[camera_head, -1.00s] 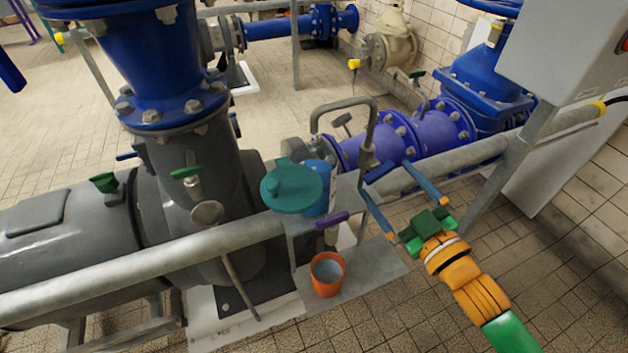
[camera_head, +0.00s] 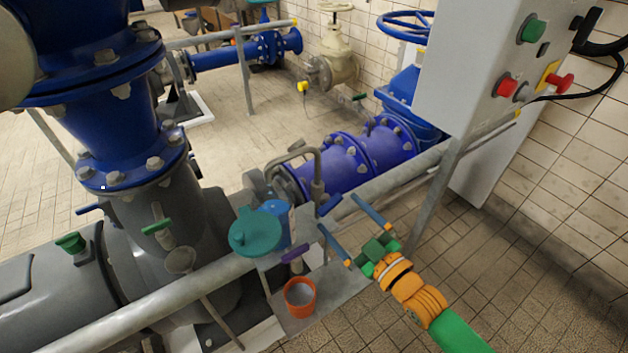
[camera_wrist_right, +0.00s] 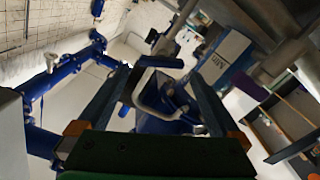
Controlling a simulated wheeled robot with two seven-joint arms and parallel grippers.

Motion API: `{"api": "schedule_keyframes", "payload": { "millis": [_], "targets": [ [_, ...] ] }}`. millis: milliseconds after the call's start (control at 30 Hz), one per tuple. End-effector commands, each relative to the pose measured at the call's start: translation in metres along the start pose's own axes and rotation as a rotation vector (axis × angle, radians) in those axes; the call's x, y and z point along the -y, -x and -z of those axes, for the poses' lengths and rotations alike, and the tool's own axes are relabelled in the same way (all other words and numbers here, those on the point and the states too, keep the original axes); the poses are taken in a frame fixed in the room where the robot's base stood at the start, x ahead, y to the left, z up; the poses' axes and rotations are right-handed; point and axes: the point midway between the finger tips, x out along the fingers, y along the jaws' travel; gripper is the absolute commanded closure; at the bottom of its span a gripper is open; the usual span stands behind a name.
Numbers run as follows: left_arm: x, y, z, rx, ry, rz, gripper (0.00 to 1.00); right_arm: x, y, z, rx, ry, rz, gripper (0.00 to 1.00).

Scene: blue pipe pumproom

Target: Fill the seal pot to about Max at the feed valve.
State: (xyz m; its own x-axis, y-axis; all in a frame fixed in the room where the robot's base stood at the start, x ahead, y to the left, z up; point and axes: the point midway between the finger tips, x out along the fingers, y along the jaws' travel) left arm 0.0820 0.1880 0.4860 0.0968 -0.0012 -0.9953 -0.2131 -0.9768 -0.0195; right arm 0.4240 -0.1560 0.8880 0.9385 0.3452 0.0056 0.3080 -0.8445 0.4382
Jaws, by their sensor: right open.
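The seal pot (camera_head: 277,222) is blue, behind a round teal lid (camera_head: 255,232) that hides much of it. Its side, with printed lettering, shows in the right wrist view (camera_wrist_right: 228,58); I cannot make out a liquid level. A small blue lever (camera_head: 331,204), apparently the feed valve's, is beside the pot under a bent grey pipe (camera_head: 317,170). My right gripper (camera_head: 338,212) is open, its fingertips on either side of this lever; contact is unclear. The lever also shows between the fingers in the right wrist view (camera_wrist_right: 160,62). My left gripper is out of view.
A purple lever (camera_head: 295,253) is below the pot, above an orange bucket (camera_head: 300,306) holding greyish content. A grey rail (camera_head: 150,308) crosses in front of the pump. A grey control box (camera_head: 475,75) stands at right. Tiled floor is free at lower right.

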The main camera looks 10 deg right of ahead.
Motion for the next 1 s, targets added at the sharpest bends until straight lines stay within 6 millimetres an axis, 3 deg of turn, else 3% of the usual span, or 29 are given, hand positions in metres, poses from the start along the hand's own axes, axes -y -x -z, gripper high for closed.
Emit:
{"api": "schedule_keyframes", "payload": {
  "millis": [33, 500, 800, 867, 1000],
  "targets": [
    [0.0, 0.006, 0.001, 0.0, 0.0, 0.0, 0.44, -0.002, -0.001, 0.002, 0.002, 0.0, -0.004, 0.0],
    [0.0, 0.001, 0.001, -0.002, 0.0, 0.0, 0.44, 0.0, -0.066, -0.002, -0.001, 0.001, -0.005, 0.0],
    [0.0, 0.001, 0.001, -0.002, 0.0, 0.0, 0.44, 0.0, -0.07, -0.002, 0.0, 0.002, -0.004, 0.0],
    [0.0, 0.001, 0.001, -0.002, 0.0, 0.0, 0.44, 0.0, -0.07, -0.002, 0.0, 0.002, -0.004, 0.11],
    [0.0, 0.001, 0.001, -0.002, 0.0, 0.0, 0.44, 0.0, -0.07, -0.002, 0.0, 0.002, -0.004, 0.49]
  ]
}}
